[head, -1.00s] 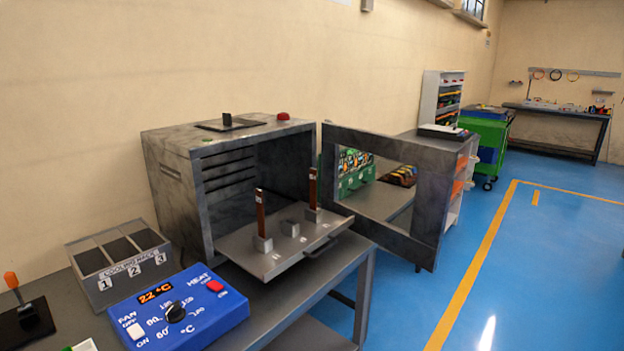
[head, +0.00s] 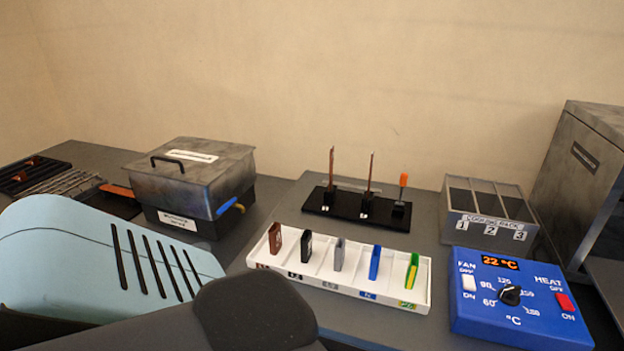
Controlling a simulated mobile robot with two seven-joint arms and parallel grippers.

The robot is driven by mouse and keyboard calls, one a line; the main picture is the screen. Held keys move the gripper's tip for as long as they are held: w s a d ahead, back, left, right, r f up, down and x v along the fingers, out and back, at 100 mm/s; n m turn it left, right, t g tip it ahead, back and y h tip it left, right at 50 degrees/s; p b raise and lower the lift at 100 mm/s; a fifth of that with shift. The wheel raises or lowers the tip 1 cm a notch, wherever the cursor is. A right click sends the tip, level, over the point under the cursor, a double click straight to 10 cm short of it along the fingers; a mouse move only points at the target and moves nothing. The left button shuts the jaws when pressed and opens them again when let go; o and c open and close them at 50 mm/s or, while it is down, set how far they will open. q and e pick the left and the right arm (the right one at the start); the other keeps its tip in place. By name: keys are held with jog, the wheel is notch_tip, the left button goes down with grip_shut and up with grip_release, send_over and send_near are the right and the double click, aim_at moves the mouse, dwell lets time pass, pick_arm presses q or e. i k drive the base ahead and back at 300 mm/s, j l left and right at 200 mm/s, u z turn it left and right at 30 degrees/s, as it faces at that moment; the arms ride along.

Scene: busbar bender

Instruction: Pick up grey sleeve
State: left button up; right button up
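The grey sleeve (head: 339,254) stands upright in the middle slot of a white sleeve tray (head: 320,284). A black sleeve (head: 306,246) and a brown sleeve (head: 275,238) stand to its left. A blue sleeve (head: 375,262) and a green-yellow sleeve (head: 412,270) stand to its right. Neither of my grippers shows in the head view.
Behind the tray is a black stand (head: 356,207) with two upright bars and an orange-handled tool (head: 402,186). To the right are the cooling rack (head: 488,212), blue control box (head: 516,297) and oven (head: 583,185). A lidded metal box (head: 190,178) stands left.

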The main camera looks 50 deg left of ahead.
aim_at(340, 254)
jog(key=u, duration=0.4)
jog(key=i+u, duration=0.15)
jog(key=u, duration=0.7)
jog(key=i+l+u, duration=0.1)
jog(key=u, duration=0.3)
jog(key=z, duration=2.2)
jog(key=u, duration=2.2)
